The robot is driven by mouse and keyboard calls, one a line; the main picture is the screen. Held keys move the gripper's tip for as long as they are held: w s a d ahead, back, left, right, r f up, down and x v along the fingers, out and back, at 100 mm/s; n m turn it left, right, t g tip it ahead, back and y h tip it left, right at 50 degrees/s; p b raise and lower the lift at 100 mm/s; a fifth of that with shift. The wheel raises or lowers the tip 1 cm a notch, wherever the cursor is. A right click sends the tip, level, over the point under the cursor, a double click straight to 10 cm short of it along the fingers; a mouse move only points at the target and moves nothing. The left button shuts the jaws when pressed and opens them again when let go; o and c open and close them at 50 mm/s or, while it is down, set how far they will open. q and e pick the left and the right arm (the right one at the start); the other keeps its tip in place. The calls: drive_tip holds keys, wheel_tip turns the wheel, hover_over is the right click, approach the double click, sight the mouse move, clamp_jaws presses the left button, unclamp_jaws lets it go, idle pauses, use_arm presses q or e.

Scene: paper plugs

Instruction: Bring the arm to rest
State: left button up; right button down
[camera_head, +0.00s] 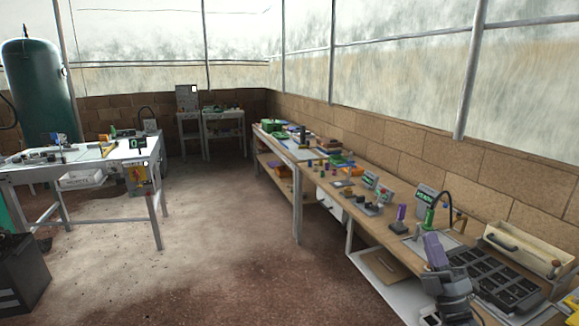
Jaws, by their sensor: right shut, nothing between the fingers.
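My right gripper (441,268) is at the lower right, over the front edge of the long workbench (375,228). It is shut, and I see nothing held between its fingers. A purple block-like shape (433,249) shows right at its tip; I cannot tell whether it is part of the gripper or stands behind it. A black tray with several compartments (497,286) lies on the bench just right of the gripper. My left gripper is out of view.
A cream box with a handle (530,248) stands behind the tray by the brick wall. A green device with a black hose (430,217) and a small purple item (401,212) stand farther along. A white table (100,160) is at the left; the floor between is clear.

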drive_tip(key=w+d+f+m+g+h, duration=0.4)
drive_tip(key=w+f+m+g+h, duration=0.2)
drive_tip(key=f+m+h, duration=0.35)
drive_tip(key=s+d+f+m+g+h, duration=0.1)
drive_tip(key=d+f+m+g, duration=0.3)
drive_tip(key=f, duration=0.3)
drive_tip(key=s+d+f+m+g+h, duration=0.1)
drive_tip(key=s+f+m+g, duration=0.1)
drive_tip(key=f+m+g, duration=0.45)
drive_tip(key=s+f+m+g, duration=0.2)
drive_tip(key=s+f+g, duration=0.5)
drive_tip(key=s+f, duration=0.3)
drive_tip(key=s+a+f+n+y, duration=0.1)
drive_tip(key=s+a+f, duration=0.1)
drive_tip(key=s+a, duration=0.55)
drive_tip(key=s+a+f+n+y, duration=0.15)
drive_tip(key=s+a, duration=0.25)
drive_tip(key=s, duration=0.7)
drive_tip(key=s+a+f, duration=0.3)
drive_tip(key=s+a, duration=0.3)
drive_tip(key=s, duration=0.3)
drive_tip(key=s+a+r+y, duration=0.1)
drive_tip(key=s+a+r, duration=0.15)
drive_tip(key=s, duration=0.55)
wheel_tip(320, 180, up, 39)
drive_tip(key=p, duration=3.8)
drive_tip(key=shift+w+t, duration=0.15)
drive_tip(key=shift+t, duration=0.2)
